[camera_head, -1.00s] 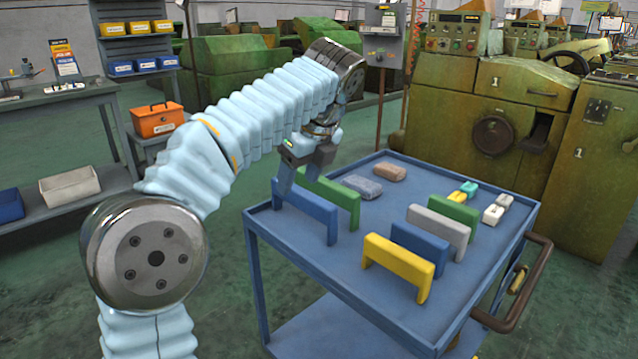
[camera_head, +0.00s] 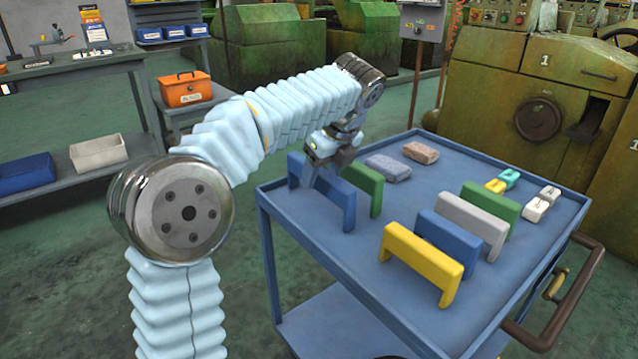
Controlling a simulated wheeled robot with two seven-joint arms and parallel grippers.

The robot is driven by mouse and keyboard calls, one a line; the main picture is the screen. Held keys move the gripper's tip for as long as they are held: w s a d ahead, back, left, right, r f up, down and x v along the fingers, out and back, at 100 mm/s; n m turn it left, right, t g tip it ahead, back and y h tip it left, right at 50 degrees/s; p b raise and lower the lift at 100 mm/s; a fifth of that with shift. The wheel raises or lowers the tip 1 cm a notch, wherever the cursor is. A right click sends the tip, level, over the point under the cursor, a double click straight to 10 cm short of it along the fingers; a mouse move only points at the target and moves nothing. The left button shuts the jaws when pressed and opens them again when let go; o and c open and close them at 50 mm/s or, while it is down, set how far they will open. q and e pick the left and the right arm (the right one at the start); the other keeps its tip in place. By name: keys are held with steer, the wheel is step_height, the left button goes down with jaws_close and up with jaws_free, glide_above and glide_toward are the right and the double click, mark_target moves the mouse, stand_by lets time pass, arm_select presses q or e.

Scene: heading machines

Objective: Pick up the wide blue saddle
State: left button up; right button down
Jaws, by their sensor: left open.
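A blue saddle (camera_head: 341,197), a bridge-shaped block on two legs, stands at the left edge of the cart top. It looks wider than a second blue saddle (camera_head: 448,238), which stands between a yellow and a grey one. My left gripper (camera_head: 318,178) is open at the top bar of the left blue saddle, near its middle, pointing down. Its fingers cover part of the bar. I cannot tell whether they touch it or straddle it. My right gripper is not in view.
A green saddle (camera_head: 369,188) stands close behind the left blue one. Yellow (camera_head: 422,262), grey (camera_head: 472,222) and green (camera_head: 492,203) saddles stand to the right. Two rough blocks (camera_head: 389,167) (camera_head: 421,152) lie behind. The blue cart (camera_head: 375,290) has a raised rim and a handle (camera_head: 565,305).

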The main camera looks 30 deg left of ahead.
arm_select(q)
steer(key=x, duration=0.3)
steer(key=shift+w+a+f, duration=0.1)
steer(key=shift+a+f, duration=0.05)
steer(key=shift+f, duration=0.2)
steer(key=shift+c, duration=0.2)
jaws_close()
steer(key=shift+r, duration=0.15)
